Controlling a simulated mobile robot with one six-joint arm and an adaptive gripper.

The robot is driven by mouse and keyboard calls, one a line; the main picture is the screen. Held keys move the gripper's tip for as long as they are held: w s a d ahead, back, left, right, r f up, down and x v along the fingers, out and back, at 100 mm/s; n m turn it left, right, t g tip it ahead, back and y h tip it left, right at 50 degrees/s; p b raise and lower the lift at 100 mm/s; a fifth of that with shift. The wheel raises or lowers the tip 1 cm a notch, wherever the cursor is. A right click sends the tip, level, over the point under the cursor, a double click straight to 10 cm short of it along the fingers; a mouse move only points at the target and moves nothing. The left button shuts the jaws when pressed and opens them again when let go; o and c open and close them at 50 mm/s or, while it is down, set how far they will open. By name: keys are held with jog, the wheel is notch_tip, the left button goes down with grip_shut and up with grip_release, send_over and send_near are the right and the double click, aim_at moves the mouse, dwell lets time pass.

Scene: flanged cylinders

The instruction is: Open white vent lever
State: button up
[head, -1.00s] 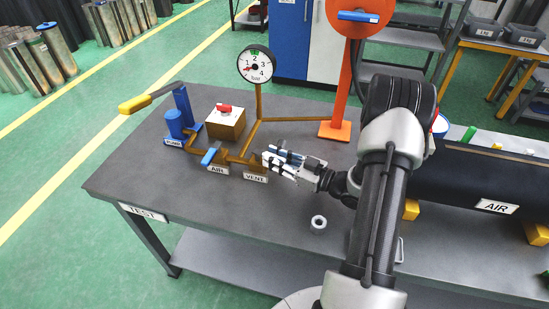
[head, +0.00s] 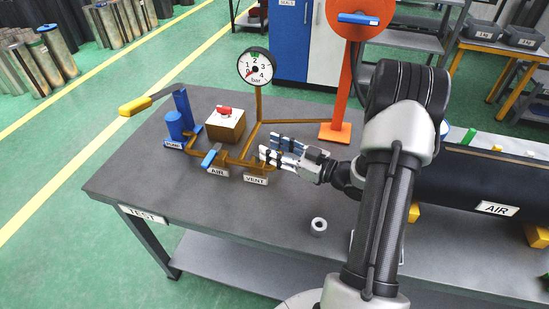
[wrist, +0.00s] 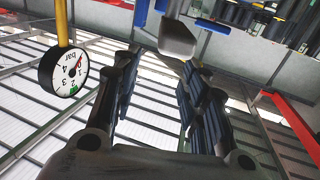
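My gripper (head: 268,146) reaches left over the bench to the valve marked VENT. Its two fingers stand apart, with a clear gap between them in the wrist view (wrist: 158,65). A pale grey-white lever-like piece (wrist: 178,38) shows just beyond the fingertips, toward the right finger; I see no grip on it. In the head view the fingers cover most of the vent lever, so its angle cannot be told. The VENT label (head: 256,180) stands below the fingertips. The gauge (head: 256,67) stands behind, its red needle low on the scale near 0.
The blue AIR lever (head: 210,157) is close to the left of my fingers. An orange stand (head: 334,131) is behind. A grey ring (head: 318,227) lies in front.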

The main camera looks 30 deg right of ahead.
notch_tip(320, 180, up, 5)
jog(key=shift+r, duration=0.2)
